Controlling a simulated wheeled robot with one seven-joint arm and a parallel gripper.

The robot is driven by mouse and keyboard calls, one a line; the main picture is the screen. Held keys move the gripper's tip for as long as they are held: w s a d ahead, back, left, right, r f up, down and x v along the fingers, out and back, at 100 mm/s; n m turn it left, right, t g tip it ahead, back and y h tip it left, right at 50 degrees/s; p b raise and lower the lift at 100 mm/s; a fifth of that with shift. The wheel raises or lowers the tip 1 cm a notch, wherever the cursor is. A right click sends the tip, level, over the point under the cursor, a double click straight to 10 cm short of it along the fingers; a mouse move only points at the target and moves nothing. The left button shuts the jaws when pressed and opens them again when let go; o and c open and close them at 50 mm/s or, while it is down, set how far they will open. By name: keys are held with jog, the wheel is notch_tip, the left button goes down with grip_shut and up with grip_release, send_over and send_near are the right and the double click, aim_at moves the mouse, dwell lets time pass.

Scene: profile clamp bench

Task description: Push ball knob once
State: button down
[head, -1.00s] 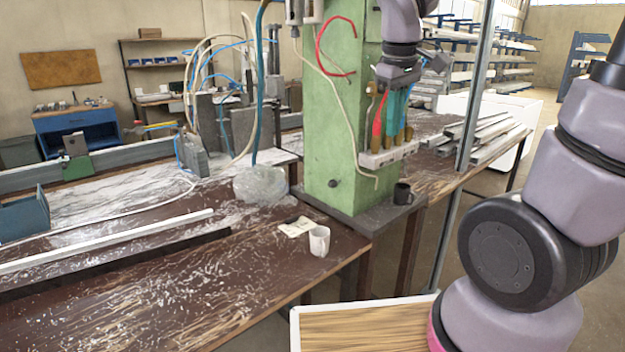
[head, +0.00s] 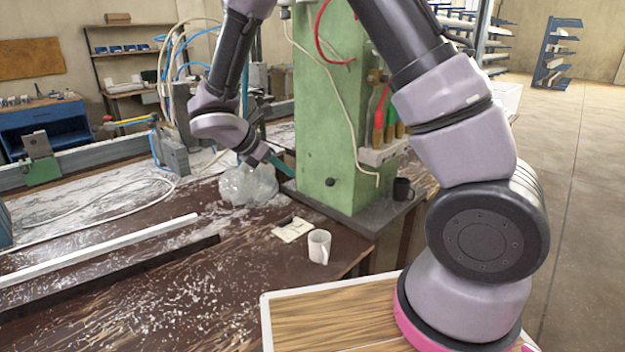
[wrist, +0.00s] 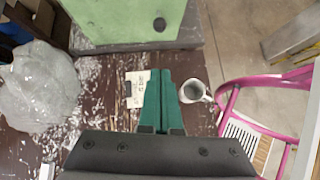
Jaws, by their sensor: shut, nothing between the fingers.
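A small black round knob (head: 331,181), which looks like the ball knob, sits low on the face of the green column (head: 318,110). In the wrist view the knob (wrist: 159,24) shows at the top, on the green face (wrist: 115,18). My gripper (head: 291,173) is at the column's lower left, left of the knob and above the bench. In the wrist view its teal fingers (wrist: 164,80) are together with nothing between them, pointing up the picture toward the knob. The fingertips appear below the knob in that view, apart from it. The exact distance cannot be told.
A clear plastic bag (head: 248,185) lies left of the column. A white mug (head: 319,246) and a paper note (head: 292,230) lie on the brown bench in front. A black mug (head: 402,189) stands on the column's base. A tool rack (head: 382,153) hangs on its right side.

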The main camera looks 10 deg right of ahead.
jog(key=shift+w+a+f, duration=0.1)
jog(key=shift+a, duration=0.1)
send_near(332, 181)
notch_tip(332, 181, down, 6)
jog(key=w+d, duration=0.2)
dwell(0.4)
jog(key=shift+w+d, duration=0.1)
